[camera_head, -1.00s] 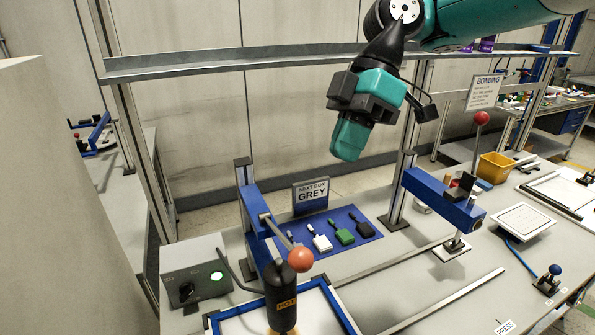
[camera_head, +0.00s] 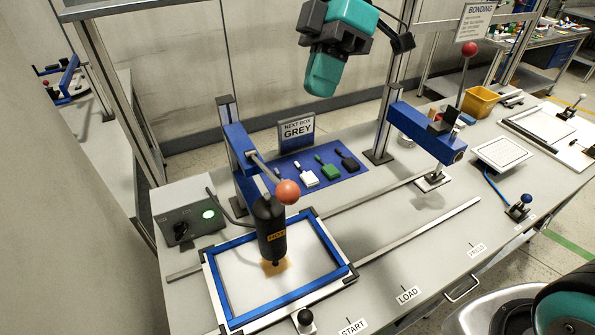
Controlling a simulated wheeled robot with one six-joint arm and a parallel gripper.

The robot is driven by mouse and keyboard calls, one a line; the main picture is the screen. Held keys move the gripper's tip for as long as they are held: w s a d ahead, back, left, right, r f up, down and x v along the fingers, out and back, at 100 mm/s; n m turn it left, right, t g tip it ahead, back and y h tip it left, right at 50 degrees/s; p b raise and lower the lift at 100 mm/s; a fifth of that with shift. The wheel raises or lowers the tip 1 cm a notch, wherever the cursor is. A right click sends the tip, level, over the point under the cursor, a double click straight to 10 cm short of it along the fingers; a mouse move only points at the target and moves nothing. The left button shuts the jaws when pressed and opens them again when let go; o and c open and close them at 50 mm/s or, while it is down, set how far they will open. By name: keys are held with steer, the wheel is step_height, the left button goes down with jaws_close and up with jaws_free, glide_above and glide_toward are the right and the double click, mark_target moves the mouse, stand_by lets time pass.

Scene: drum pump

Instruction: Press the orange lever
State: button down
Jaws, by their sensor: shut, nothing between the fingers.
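The orange lever is a grey rod ending in an orange ball (camera_head: 288,192), reaching forward from a blue arm (camera_head: 236,149) on a post. Beside and below the ball stands a black cylinder (camera_head: 269,232) marked HOT. Its lower end is over a tan patch (camera_head: 276,267) on a white panel inside a blue frame; I cannot tell whether it touches. My gripper (camera_head: 322,78), teal and black, points down at the top of the view, behind and above the lever and apart from it. It is shut and empty.
A grey box with a green light (camera_head: 183,214) stands left of the frame.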

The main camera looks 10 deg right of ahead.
steer(key=b+x, duration=0.4)
steer(key=x, duration=0.7)
steer(key=shift+f, duration=0.3)
steer(key=shift+s+a, duration=0.1)
steer(key=shift+s, duration=0.05)
